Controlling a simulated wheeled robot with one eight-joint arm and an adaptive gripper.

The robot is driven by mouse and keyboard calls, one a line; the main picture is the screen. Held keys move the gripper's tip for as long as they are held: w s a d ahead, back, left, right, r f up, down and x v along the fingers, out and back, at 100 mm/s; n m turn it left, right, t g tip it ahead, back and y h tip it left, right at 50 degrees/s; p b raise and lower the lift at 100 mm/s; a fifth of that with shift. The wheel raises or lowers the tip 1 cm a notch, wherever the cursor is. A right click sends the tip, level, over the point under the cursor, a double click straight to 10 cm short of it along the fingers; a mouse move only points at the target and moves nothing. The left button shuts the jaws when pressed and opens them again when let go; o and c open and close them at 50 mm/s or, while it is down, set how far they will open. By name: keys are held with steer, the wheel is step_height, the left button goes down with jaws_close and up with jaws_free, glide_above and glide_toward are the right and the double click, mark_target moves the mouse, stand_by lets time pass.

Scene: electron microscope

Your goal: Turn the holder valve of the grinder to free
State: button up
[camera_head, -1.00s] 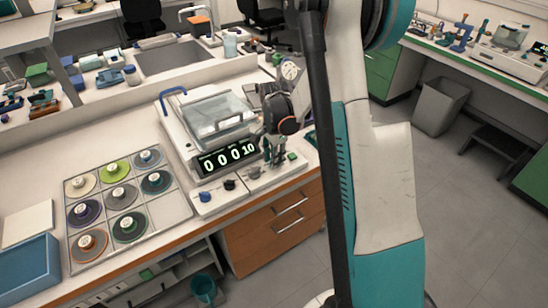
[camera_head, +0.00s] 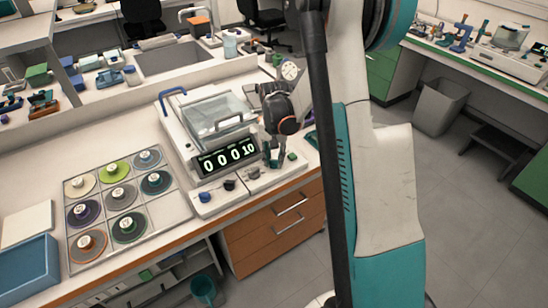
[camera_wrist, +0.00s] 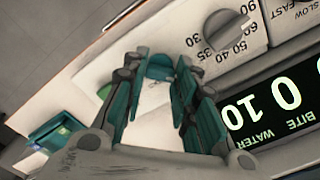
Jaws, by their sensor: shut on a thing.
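In the head view the valve is largely hidden by the gripper.
A grey dial (camera_wrist: 228,30) with numbers sits beside the display in the wrist view. A blue knob (camera_head: 204,197) and a black knob (camera_head: 229,185) are on the front panel. A green button (camera_head: 292,156) is close right of my gripper. A disc tray (camera_head: 176,205) lies left.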

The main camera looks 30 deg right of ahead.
mark_target(274, 160)
stand_by(0.4)
steer(key=o, duration=1)
steer(key=shift+o, duration=0.2)
steer(key=shift+r, duration=0.1)
step_height(274, 160, up, 12)
